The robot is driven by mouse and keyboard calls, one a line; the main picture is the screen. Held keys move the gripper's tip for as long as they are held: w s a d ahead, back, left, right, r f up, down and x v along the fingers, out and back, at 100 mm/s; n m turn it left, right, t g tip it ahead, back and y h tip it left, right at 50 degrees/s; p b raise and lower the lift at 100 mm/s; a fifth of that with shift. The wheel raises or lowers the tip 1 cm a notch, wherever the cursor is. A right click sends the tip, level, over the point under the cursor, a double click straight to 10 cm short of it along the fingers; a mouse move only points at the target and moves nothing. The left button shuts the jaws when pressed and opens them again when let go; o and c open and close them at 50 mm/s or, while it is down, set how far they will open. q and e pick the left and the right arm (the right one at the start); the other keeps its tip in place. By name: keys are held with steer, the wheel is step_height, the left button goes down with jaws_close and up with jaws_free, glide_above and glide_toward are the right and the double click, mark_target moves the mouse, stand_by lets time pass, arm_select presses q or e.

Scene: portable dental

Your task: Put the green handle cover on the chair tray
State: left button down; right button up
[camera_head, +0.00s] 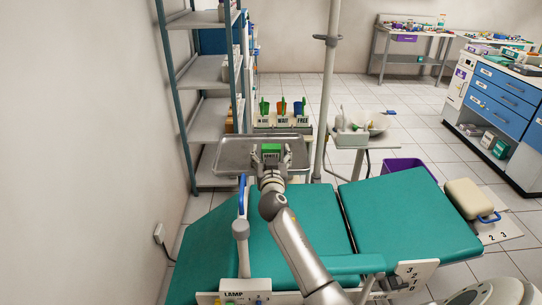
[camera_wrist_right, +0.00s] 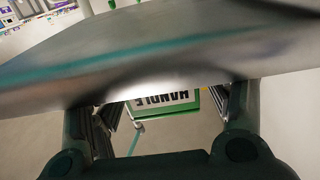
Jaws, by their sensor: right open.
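The green handle cover (camera_head: 270,149) shows between the fingers of my right gripper (camera_head: 271,157), over the metal chair tray (camera_head: 228,158) in the head view. In the right wrist view the green cover (camera_wrist_right: 191,114) has a white label reading HANDLE, upside down. My right gripper is open, with a finger on each side of the cover. In the wrist view the grey metal of the tray (camera_wrist_right: 150,55) crosses the picture and hides the fingertips and part of the cover. I cannot tell whether the cover rests on the tray. My left gripper is not in view.
The green dental chair (camera_head: 400,215) lies below my right arm. A shelf rack (camera_head: 207,115) stands at the left wall. Behind the tray are several colored items in holders (camera_head: 282,122). A pole (camera_head: 328,90) and a small side table (camera_head: 350,140) stand to the right.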

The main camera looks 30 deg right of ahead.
steer(key=shift+r, duration=0.15)
steer(key=b+v, duration=0.1)
steer(key=v, duration=1.1)
